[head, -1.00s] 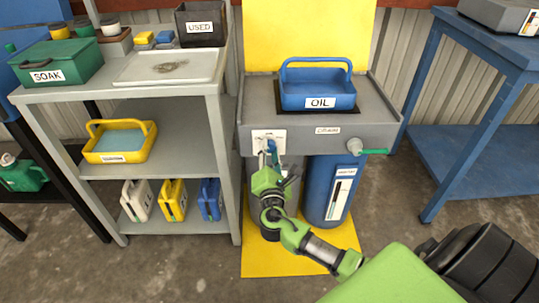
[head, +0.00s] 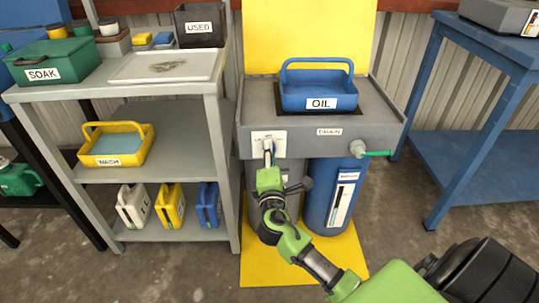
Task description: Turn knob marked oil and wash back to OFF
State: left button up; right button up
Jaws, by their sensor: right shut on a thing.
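The knob sits on a white marked plate (head: 262,137) on the front of the grey drain stand (head: 340,148). My right gripper (head: 269,150) is at this plate and shut on the knob, hiding most of it. The knob's pointing direction and the small lettering on the plate cannot be read. A blue caddy labelled OIL (head: 318,92) rests on top of the stand. A yellow caddy labelled WASH (head: 118,147) is on the middle shelf at the left. My left gripper is not in view.
A drain valve with a green handle (head: 372,153) sticks out at the stand's right. A blue drum (head: 325,200) stands below. A grey shelf rack (head: 222,110) is close at the left, with several jugs low down. A blue bench (head: 470,165) is at the right.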

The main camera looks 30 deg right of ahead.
jog(key=shift+f, duration=0.1)
jog(key=o, duration=1.1)
jog(key=v, duration=1.2)
